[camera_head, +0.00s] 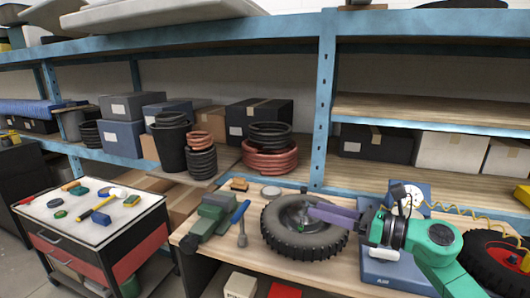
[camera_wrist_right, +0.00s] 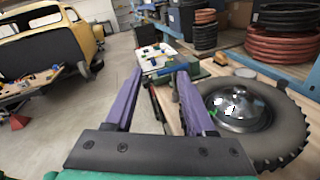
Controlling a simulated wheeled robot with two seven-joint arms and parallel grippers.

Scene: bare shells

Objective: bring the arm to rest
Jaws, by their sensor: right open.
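My right gripper (camera_head: 318,209) comes in from the right on a green arm, its purple fingers crossing in front of the wheel in the head view. In the right wrist view its two purple fingers (camera_wrist_right: 158,76) stand apart with nothing held between them. The black tyre with a grey hub (camera_head: 283,246) lies flat on the wooden bench; in the right wrist view this wheel (camera_wrist_right: 285,132) is to the right of the fingers. I cannot tell the exact height of the fingers above the bench. My left gripper is in neither view.
A green vise (camera_head: 209,217) and a blue-handled tool (camera_head: 241,222) are left of the wheel. A blue scale-like device (camera_head: 377,270) sits behind my right arm. A tool cart (camera_head: 87,216) stands at left; shelves (camera_head: 326,90) with boxes and hoses rise behind. Floor shows beyond the bench (camera_wrist_right: 110,110).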

